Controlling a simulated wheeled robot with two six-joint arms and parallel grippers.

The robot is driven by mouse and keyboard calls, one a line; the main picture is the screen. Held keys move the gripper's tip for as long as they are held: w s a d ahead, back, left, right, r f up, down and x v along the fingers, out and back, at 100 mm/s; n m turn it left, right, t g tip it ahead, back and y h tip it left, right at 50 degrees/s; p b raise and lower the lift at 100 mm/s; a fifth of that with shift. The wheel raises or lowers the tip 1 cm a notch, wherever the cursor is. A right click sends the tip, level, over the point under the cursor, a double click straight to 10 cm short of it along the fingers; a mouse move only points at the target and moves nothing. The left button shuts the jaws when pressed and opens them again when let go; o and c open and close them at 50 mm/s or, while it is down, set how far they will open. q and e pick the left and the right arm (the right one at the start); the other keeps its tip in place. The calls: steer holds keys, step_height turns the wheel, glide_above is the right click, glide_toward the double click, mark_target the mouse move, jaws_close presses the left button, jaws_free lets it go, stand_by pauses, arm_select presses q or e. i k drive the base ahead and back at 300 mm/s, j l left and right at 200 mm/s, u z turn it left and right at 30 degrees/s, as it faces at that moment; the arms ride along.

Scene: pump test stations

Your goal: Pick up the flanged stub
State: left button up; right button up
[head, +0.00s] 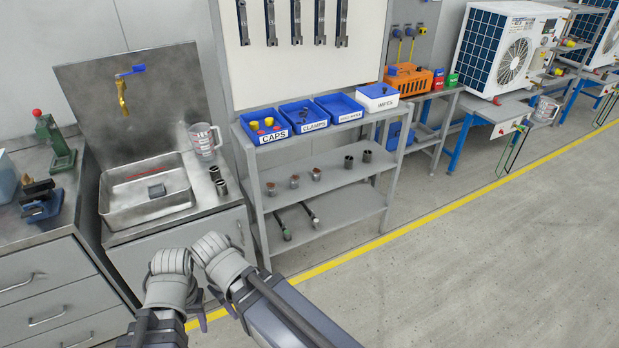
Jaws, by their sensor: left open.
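Several short pipe-like pieces stand on the middle shelf of the grey rack. Two are dark, one being this dark stub (348,162). Two more dark pieces stand beside the sink, one being this sink-side piece (221,187). I cannot tell which one is the flanged stub. My left gripper (208,308) is low in front of the sink cabinet, mostly hidden behind my arms, with only small purplish finger parts showing. It is open and away from all these pieces. My right gripper does not show.
The grey rack (330,206) carries blue bins, including the caps bin (265,127), on top and two rods on its bottom shelf. A clear jug (203,142) stands by the sink (150,205). The floor (470,260) at right is clear.

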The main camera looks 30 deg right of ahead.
mark_target(272, 186)
steer(key=l, duration=0.85)
steer(key=i+l, duration=0.1)
steer(key=l, duration=0.7)
steer(key=i+l, duration=0.1)
steer(key=l, duration=0.75)
